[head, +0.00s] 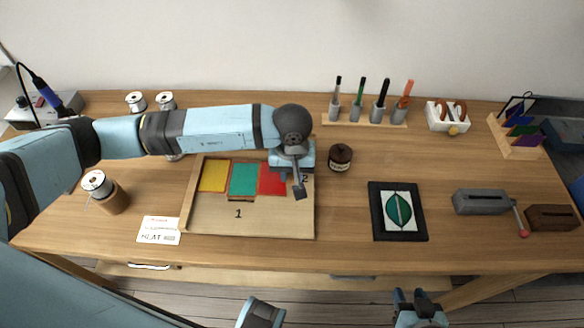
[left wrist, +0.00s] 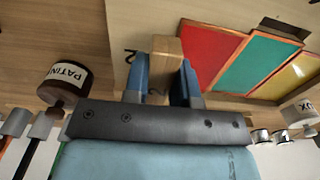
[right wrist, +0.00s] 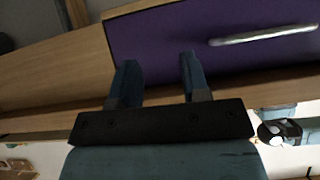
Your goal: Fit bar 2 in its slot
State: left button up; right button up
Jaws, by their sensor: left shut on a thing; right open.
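My left gripper (head: 299,188) is over the right side of the wooden tray (head: 275,222), beside the red panel (head: 271,180). In the left wrist view, its fingers (left wrist: 165,80) are shut on a light wooden bar (left wrist: 166,60), held between the two blue jaws. The mark "2" is partly visible on the tray close to the gripper. Whether the bar touches the tray cannot be told, and the slot under it is hidden. My right gripper (head: 418,312) is open and empty at the front, below the table edge; its fingers show in the right wrist view (right wrist: 158,80).
Green (head: 243,180) and yellow (head: 213,175) panels lie left of the red one. A dark brown jar (head: 340,157) stands just right of my left gripper. A framed leaf picture (head: 374,212) lies further right. A purple front with a silver handle (right wrist: 262,36) faces my right gripper.

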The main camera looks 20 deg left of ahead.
pick_arm(q)
jog(key=shift+b, duration=0.75)
dwell(1.6)
jog(key=shift+f+b, duration=0.6)
jog(key=shift+b, duration=0.2)
jog(key=shift+f+b, duration=0.3)
jog(key=shift+b, duration=0.85)
dwell(1.0)
jog(key=shift+s, duration=0.1)
jog(key=o, duration=1)
jog(key=shift+o, duration=0.3)
jog(key=o, duration=0.3)
jog(key=shift+o, duration=0.2)
